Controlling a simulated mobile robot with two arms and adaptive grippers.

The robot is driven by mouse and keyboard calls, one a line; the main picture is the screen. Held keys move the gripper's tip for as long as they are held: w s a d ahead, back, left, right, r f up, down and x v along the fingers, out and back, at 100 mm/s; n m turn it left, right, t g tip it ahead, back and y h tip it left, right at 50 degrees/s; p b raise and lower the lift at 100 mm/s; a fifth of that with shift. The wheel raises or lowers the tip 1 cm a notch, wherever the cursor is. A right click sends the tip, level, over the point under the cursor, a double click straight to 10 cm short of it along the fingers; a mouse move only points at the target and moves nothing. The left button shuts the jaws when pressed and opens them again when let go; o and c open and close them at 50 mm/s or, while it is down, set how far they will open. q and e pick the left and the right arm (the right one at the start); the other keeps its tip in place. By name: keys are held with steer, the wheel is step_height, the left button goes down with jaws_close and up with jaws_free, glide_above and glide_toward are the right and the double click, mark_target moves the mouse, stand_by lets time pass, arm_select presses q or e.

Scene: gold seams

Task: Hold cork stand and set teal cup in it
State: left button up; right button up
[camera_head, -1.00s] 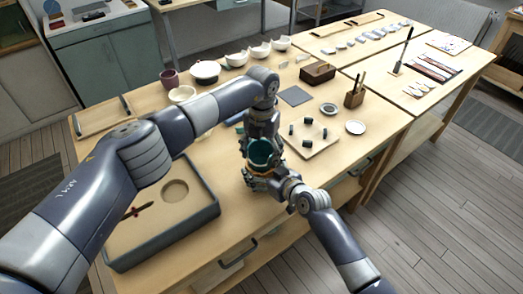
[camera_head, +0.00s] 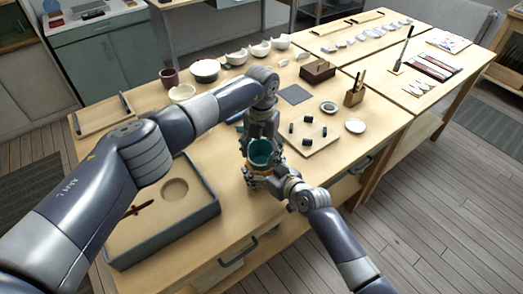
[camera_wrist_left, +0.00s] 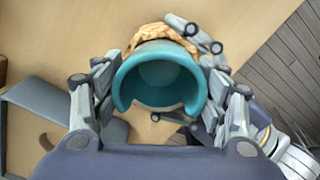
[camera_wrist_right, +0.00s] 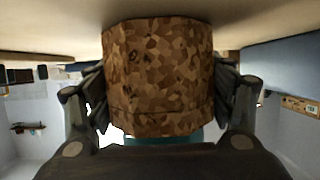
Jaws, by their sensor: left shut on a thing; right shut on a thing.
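The teal cup (camera_head: 261,150) is between the fingers of my left gripper (camera_head: 260,146), near the table's front edge. In the left wrist view the teal cup (camera_wrist_left: 160,78) shows its open mouth, with a notch in the near rim, and my left gripper (camera_wrist_left: 160,100) is shut on its sides. The cork stand (camera_wrist_right: 158,75) fills the right wrist view, with my right gripper (camera_wrist_right: 158,105) shut on its sides. In the left wrist view the cork stand (camera_wrist_left: 162,33) shows just beyond the cup. A strip of teal shows against the stand's edge in the right wrist view; how deep the cup sits is hidden.
A grey-rimmed tray (camera_head: 212,212) with a round recess lies to the left. A board (camera_head: 312,146) with several dark pegs is close on the right. Bowls and broken pieces (camera_head: 205,70) stand along the back.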

steer(key=shift+s+f, duration=0.1)
steer(key=shift+f, duration=0.1)
arm_select(q)
steer(key=o, duration=1.1)
steer(key=shift+c, duration=0.2)
steer(key=shift+o, duration=1.2)
steer(key=shift+r, duration=0.1)
step_height(320, 180, up, 6)
steer(key=shift+f, duration=0.1)
